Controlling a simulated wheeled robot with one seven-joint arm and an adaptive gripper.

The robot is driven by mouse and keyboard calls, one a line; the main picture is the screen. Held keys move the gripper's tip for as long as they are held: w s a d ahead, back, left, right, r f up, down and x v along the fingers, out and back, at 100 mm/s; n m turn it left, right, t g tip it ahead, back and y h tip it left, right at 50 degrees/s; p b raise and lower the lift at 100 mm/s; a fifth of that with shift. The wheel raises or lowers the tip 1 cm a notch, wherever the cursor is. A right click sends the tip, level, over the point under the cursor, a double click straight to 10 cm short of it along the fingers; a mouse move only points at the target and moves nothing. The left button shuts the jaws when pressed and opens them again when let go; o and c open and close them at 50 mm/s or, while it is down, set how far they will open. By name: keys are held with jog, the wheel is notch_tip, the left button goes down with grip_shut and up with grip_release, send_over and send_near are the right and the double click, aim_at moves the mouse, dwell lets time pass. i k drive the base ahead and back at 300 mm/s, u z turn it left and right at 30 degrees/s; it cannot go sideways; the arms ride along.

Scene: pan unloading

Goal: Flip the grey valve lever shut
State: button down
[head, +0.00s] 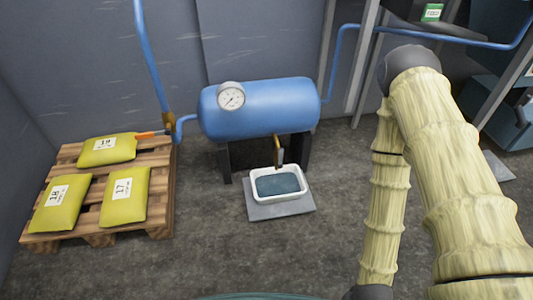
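A blue horizontal tank (265,110) with a round gauge (231,96) stands against the back wall. A small brass drain fitting (277,146) hangs below the tank. A small greyish part (281,156) shows beside it; it is too small to tell whether this is the grey lever or how it is turned. On the left, an orange lever (146,134) sticks out leftward from a brass valve (169,124) on the blue pipe. My arm, in a pale yellow sleeve, fills the right side and runs down out of the picture. My gripper is not in view.
A white tray (302,193) of dark bluish liquid stands on a grey plate (283,213) beneath the drain. A wooden pallet (166,210) with three yellow sacks (126,197) lies at left. Grey posts (362,75) stand behind my arm. The front middle floor is clear.

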aim_at(281, 155)
jog(key=k, duration=1.2)
jog(key=u, duration=0.9)
jog(key=i, duration=0.75)
jog(key=u, duration=0.55)
jog(key=i, duration=0.7)
jog(key=z, duration=0.95)
jog(key=i, duration=0.6)
jog(key=z, duration=0.7)
